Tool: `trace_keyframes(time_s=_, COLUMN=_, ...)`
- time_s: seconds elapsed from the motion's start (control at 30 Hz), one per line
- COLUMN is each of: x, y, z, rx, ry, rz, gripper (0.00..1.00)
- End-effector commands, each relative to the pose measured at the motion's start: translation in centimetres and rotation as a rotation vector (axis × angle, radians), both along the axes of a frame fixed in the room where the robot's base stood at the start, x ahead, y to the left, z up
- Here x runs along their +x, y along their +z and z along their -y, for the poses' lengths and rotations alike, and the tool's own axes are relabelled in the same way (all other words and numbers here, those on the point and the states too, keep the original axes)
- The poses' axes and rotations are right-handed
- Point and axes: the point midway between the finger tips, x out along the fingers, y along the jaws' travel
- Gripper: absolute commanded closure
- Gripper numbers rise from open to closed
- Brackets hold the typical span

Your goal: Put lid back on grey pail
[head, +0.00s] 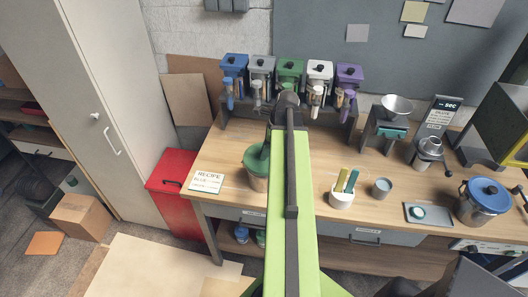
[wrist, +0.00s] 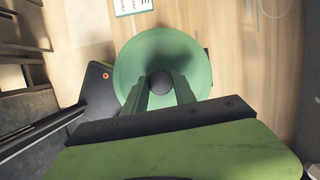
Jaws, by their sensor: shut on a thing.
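My gripper (wrist: 160,88) is shut on the dark knob of a round green lid (wrist: 133,62) in the wrist view. I cannot tell whether the lid touches the tub's rim. In the wrist view the lid hides whatever lies under it. My arm hides the gripper's fingers in the head view. A small grey open cup (head: 381,188) stands to the right of my arm.
A recipe card (head: 207,181) lies left of the lid on the wooden bench (head: 228,150). A rack of coloured dispensers (head: 262,66) stands behind. Right of my arm are a white pot with sticks (head: 341,198), a tray (head: 412,222) and a steel pot with a blue lid (head: 482,207).

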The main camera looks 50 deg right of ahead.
Motion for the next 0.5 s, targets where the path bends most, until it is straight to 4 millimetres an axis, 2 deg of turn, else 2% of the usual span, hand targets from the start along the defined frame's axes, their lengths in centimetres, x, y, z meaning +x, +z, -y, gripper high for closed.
trace_keyframes(time_s=0.37, x=0.01, y=-0.04, z=-0.02, rx=0.000, ry=0.000, rz=0.000, gripper=1.00)
trace_keyframes(time_s=0.4, x=0.02, y=-0.04, z=-0.01, rx=0.000, ry=0.000, rz=0.000, gripper=0.63)
trace_keyframes(time_s=0.5, x=0.02, y=-0.04, z=-0.03, rx=0.000, ry=0.000, rz=0.000, gripper=0.50)
